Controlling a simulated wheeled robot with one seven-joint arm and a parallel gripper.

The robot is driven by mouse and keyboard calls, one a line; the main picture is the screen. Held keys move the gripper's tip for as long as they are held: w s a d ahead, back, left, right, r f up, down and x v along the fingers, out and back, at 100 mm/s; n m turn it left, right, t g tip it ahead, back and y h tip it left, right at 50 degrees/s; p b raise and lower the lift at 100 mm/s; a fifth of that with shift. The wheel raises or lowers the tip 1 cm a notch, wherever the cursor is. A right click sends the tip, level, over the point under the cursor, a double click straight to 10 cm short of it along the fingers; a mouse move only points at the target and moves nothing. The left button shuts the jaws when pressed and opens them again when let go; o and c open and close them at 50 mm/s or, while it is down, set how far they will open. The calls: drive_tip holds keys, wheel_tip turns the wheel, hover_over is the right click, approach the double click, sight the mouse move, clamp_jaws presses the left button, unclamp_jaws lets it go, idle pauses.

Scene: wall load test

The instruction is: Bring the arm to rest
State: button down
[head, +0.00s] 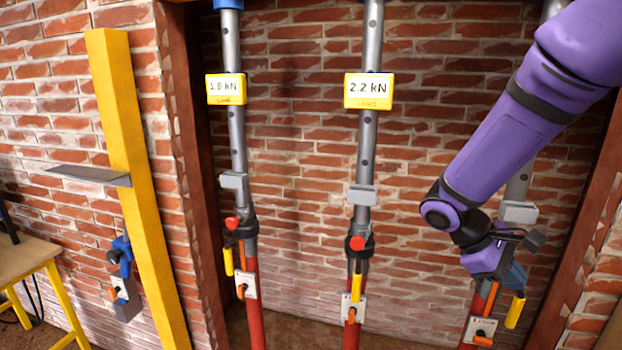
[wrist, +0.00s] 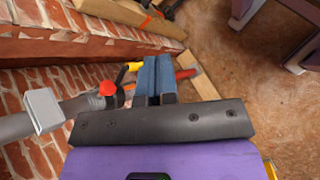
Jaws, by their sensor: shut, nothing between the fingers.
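My purple arm (head: 505,135) reaches down from the upper right in the head view, bent at the elbow. My gripper (head: 516,276) is at its lower end, beside the lower part of the right prop (head: 519,185), and partly covers it. In the wrist view my gripper's blue fingers (wrist: 155,72) are together with nothing between them. The right prop's red knob (wrist: 107,88) and yellow handle (wrist: 128,71) show close to the fingers' left. I cannot tell whether the fingers touch the prop.
A left prop (head: 238,150) and a middle prop (head: 365,150) stand in the brick opening; the middle display (head: 368,90) reads 2.2 kN. A yellow post (head: 130,180) with a grey shelf (head: 90,175) and a wooden table (head: 25,258) are at left.

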drive_tip(key=s+a+r+m+t+y, duration=0.2)
drive_tip(key=s+r+m+t+y, duration=0.1)
drive_tip(key=s+r, duration=0.4)
drive_tip(key=s+a+r+m+t+y, duration=0.3)
drive_tip(key=s+r+m+t+y, duration=0.1)
drive_tip(key=s+r+t+y, duration=0.1)
drive_tip(key=shift+s+r+t+y, duration=0.5)
drive_tip(key=shift+s+r, duration=0.6)
drive_tip(key=shift+r, duration=0.55)
drive_tip(key=c, duration=1.8)
unclamp_jaws()
drive_tip(key=shift+c, duration=0.2)
